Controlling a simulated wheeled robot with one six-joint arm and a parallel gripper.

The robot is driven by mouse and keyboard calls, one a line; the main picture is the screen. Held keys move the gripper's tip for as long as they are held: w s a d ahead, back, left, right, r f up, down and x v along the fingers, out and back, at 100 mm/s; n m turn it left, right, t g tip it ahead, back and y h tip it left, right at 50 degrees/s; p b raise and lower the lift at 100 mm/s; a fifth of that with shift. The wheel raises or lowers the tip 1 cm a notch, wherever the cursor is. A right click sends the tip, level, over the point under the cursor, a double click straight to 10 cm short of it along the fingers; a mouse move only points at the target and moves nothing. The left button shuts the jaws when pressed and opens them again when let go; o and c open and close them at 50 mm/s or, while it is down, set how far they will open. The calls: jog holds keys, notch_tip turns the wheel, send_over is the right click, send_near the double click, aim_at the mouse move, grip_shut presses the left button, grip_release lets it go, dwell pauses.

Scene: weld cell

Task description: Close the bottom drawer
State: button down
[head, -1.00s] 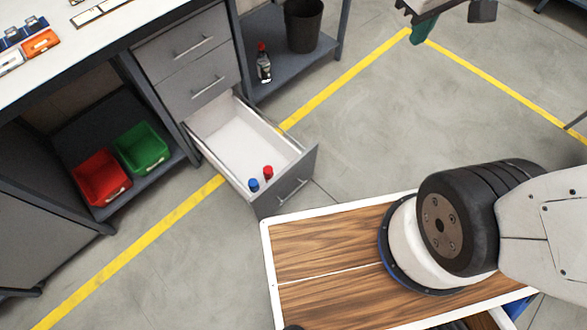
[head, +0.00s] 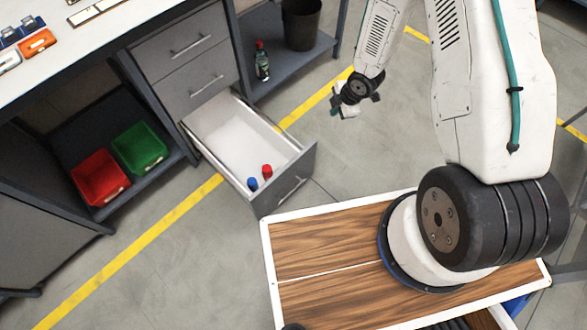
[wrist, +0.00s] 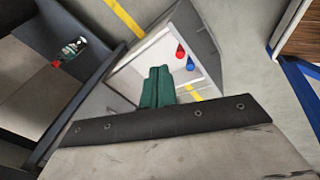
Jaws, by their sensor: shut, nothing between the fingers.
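The bottom drawer (head: 235,140) of the grey cabinet is pulled far out, its white inside showing and its grey front (head: 287,184) facing lower right. A blue-topped item (head: 252,184) and a red-topped item (head: 267,171) stand inside near the front. The two drawers above (head: 190,75) are closed. My gripper (head: 345,110) is above the floor, to the upper right of the drawer in the head view, apart from it. In the wrist view its green fingers (wrist: 158,72) are together and empty, overlapping the drawer (wrist: 150,60) in the picture; the fingers hide part of it.
A bottle (head: 262,62) and a dark bin (head: 301,22) stand on the low shelf right of the cabinet. Red (head: 98,178) and green (head: 139,147) bins sit on the left shelf. My wood-topped base is close to the drawer front. Floor right of the drawer is clear.

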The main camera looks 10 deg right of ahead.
jog(key=s+a+f+n+y, duration=0.25)
jog(key=s+f, duration=0.25)
jog(key=f, duration=0.4)
jog(key=n+g+y, duration=0.1)
jog(key=n+y, duration=0.1)
send_near(286, 173)
jog(key=shift+x, duration=2.45)
